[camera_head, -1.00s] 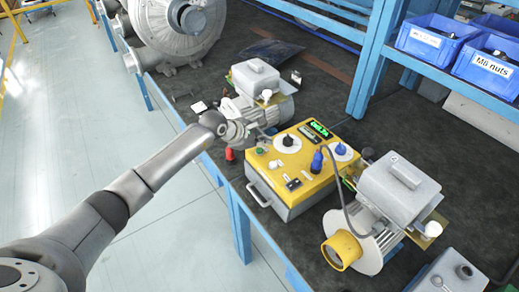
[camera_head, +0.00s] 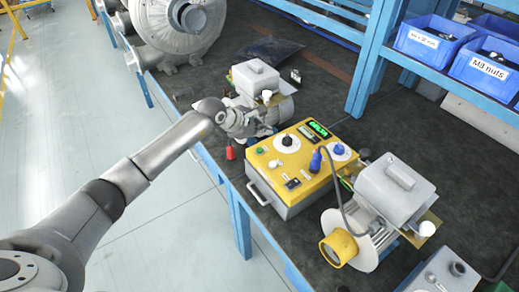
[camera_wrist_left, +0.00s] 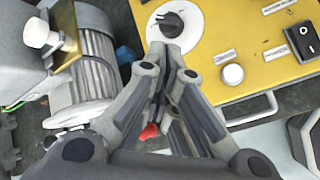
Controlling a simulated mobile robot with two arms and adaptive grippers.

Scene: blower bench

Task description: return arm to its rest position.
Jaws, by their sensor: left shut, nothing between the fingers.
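My left arm comes in from the left in the head view. Its gripper (camera_head: 262,122) is beside the rear motor (camera_head: 262,83) and the left end of the yellow control box (camera_head: 303,160). The same red object (camera_head: 230,151) hangs or stands near the bench edge in the head view. My right gripper is not in view.
A second motor with a yellow ring (camera_head: 340,248) stands at the front right of the bench. A large grey blower (camera_head: 175,25) stands at the back left. Blue bins (camera_head: 433,37) sit on the right shelf. The floor left of the bench (camera_head: 60,130) is clear.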

